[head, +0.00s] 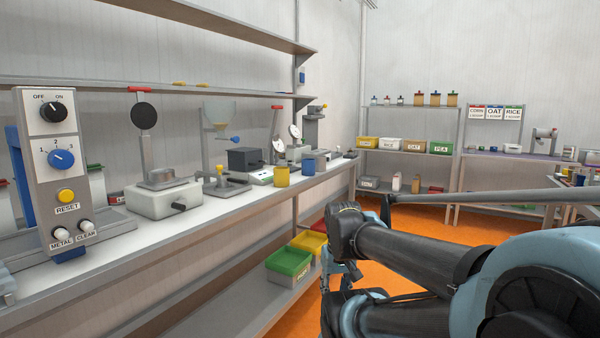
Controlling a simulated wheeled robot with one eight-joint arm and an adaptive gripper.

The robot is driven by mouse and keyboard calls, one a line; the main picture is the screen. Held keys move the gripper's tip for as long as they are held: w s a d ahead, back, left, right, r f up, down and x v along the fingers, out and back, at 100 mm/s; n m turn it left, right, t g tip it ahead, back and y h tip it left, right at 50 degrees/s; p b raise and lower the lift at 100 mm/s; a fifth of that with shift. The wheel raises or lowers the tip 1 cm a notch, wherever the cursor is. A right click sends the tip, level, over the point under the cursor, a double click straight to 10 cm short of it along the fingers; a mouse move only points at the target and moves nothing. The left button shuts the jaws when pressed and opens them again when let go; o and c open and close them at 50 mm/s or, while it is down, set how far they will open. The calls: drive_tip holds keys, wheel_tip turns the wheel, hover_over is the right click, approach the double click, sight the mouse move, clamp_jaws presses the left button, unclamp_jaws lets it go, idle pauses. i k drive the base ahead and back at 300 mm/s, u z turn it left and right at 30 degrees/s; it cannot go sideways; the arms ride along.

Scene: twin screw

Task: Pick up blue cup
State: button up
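A small blue cup (308,165) stands upright on the long white workbench (255,202), near its front edge. A yellow cup (282,176) stands to its left, a little nearer to me. My gripper (335,280) hangs at the end of my folded arm, low and in front of the bench, to the right of and below the blue cup. It is well apart from both cups. My own arm partly hides it, and its fingers are too small and dark to tell their opening.
Green (288,263) and yellow (309,242) bins sit on the lower shelf. Shelves (410,150) stand at the back. Orange floor (425,217) is open between.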

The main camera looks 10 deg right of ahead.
sight(309, 164)
drive_tip(key=z, duration=0.05)
drive_tip(key=i, duration=0.85)
